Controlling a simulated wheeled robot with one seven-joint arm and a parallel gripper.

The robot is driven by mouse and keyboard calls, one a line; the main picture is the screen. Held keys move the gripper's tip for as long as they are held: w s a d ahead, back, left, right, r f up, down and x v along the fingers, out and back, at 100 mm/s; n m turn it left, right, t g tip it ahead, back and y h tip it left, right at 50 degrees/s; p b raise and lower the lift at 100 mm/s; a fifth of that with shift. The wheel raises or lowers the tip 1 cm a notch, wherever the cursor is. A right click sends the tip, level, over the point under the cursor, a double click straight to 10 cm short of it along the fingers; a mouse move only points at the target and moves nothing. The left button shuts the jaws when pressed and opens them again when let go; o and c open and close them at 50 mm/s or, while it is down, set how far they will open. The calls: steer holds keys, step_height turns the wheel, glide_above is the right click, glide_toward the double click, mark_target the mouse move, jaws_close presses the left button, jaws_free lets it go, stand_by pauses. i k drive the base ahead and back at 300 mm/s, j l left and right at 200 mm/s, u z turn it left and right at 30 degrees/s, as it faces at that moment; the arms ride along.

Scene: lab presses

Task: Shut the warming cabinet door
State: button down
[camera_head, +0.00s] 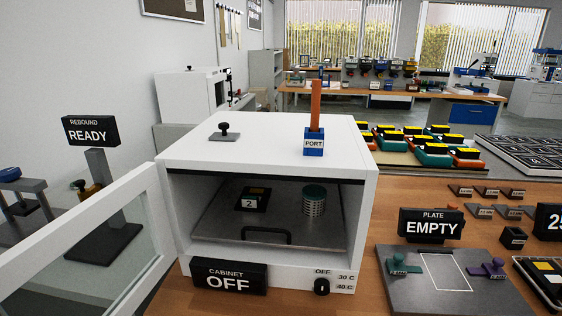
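The warming cabinet (260,145) is a white box standing on the wooden bench in the middle of the head view. Its door (100,225), a white frame with a glass pane, is hinged on the left front edge and stands wide open toward the lower left. The door's outer end is cut off by the left picture edge. Inside, a grey shelf (225,222) with a dark handle (267,237) holds a dark block marked 2 (252,200) and a round green-topped container (315,199). My gripper is not in view.
A blue PORT block (314,142) with an orange stick and a black knob (224,131) are on the cabinet top. A REBOUND READY sign (90,131) stands behind the door. A grey plate (450,292) with clamps is at the right.

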mark_target(19, 265)
steer(key=i+j+u, duration=0.4)
steer(key=j, duration=0.15)
steer(key=i+j+u, duration=0.3)
steer(key=j+u, duration=0.15)
steer(key=k+j, duration=0.1)
steer(key=j, duration=0.55)
steer(key=k+j+u, duration=0.1)
steer(key=j, duration=0.55)
steer(key=k+j, duration=0.15)
steer(key=j, duration=0.5)
